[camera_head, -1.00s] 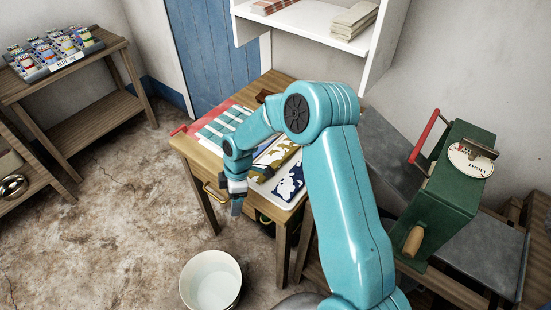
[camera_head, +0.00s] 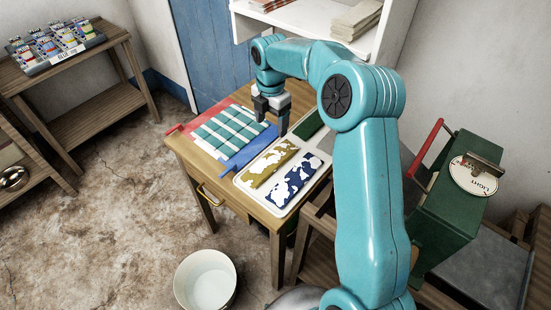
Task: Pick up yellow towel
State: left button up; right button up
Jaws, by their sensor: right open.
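The yellow towel (camera_head: 268,163) has white patches and lies folded on a white tray (camera_head: 243,183) on the wooden table (camera_head: 205,170). A blue towel (camera_head: 292,182) with white patches lies beside it to the right, on the same tray. My right gripper (camera_head: 271,125) is open and empty, pointing down over the table. In the picture it is above and behind the yellow towel, apart from it. My left gripper is not in view.
A teal checked cloth (camera_head: 228,131) and a blue strip (camera_head: 248,149) lie left of the tray. A dark green item (camera_head: 308,125) lies behind it. A white bucket (camera_head: 206,283) stands on the floor. A green mangle-like machine (camera_head: 455,215) stands at right.

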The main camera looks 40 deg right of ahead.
notch_tip(320, 180, down, 2)
jog(key=p, duration=0.1)
send_over(271, 161)
jog(key=f, duration=0.8)
jog(key=shift+d+f, duration=0.3)
jog(key=shift+f, duration=0.3)
jog(key=shift+a+f, duration=0.2)
notch_tip(271, 161, down, 4)
jog(key=shift+p, duration=0.85)
jog(key=shift+w+d+f, duration=0.1)
jog(key=shift+f, duration=0.3)
jog(key=shift+r, duration=0.1)
jog(key=shift+c, duration=0.3)
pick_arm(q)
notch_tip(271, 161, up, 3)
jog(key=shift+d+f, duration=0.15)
pick_arm(e)
jog(key=c, duration=0.9)
